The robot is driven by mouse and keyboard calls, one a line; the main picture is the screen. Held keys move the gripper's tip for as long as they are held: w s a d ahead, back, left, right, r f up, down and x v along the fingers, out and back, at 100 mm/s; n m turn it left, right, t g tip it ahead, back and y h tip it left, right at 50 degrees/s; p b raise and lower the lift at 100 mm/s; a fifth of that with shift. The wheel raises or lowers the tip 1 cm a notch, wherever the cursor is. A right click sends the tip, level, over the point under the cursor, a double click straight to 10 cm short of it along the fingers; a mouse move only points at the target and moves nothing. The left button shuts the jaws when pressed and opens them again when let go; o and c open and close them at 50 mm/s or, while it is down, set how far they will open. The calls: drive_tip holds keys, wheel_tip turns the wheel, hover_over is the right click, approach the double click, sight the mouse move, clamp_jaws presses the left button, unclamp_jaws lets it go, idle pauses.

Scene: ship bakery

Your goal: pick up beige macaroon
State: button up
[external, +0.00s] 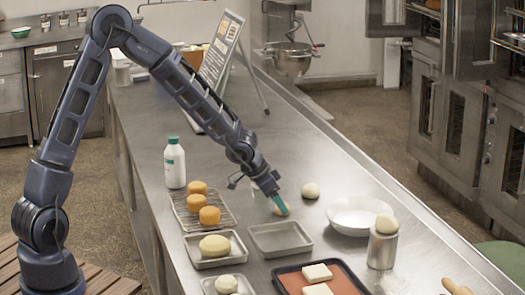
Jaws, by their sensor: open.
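My gripper (276,200), with teal fingertips, points down over the steel counter. Its jaws are open, and the fingertips are right at a small round beige-orange piece (281,210), which they partly cover. I cannot tell whether they touch it. This piece may be the beige macaroon, but it is too small and covered to be sure. A pale round ball (310,190) lies on the counter just right of the gripper, apart from it.
An empty metal tray (280,238) lies in front of the gripper. A rack (184,218) with orange cakes and a white bottle (174,163) stand left. A white bowl (359,215) and a metal can (382,251) topped by a pale ball stand right.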

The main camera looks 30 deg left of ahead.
drive_tip(key=shift+x, duration=0.75)
drive_tip(key=c, duration=0.8)
drive_tip(key=shift+r, duration=0.1)
